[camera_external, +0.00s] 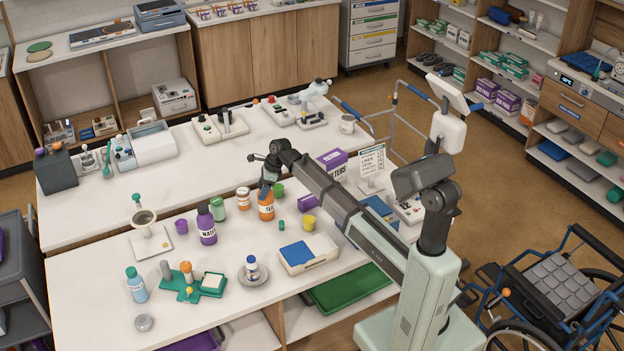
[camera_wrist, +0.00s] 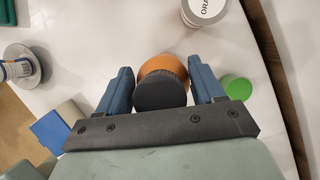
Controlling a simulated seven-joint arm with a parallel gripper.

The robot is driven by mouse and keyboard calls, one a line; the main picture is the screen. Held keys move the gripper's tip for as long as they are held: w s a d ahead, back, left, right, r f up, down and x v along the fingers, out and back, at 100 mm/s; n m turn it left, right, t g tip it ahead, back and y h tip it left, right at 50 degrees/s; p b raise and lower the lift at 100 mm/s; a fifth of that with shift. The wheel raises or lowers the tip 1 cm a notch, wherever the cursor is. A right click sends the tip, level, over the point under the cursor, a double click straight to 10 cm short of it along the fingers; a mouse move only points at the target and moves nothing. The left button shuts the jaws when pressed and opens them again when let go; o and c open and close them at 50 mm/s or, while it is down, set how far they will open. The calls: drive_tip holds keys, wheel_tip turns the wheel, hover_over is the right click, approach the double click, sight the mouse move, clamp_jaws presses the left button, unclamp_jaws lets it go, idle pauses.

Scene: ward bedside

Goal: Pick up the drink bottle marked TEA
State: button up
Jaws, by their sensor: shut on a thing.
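The orange drink bottle (camera_external: 266,208) has a white label that appears to read TEA. It stands upright over the front white table, and I cannot tell whether its base is off the top. My gripper (camera_external: 268,178) comes down on it from above. In the wrist view the bottle's dark cap (camera_wrist: 160,92) and orange shoulder (camera_wrist: 165,65) sit between the two blue fingers of my gripper (camera_wrist: 163,78), which is shut on the bottle. The fingers hide part of its upper end in the external view.
A purple bottle marked WATER (camera_external: 206,225) and a green bottle (camera_external: 217,208) stand to the left. A white box with a blue lid (camera_external: 308,255) lies in front.

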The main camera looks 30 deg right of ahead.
drive_tip(key=c, duration=0.5)
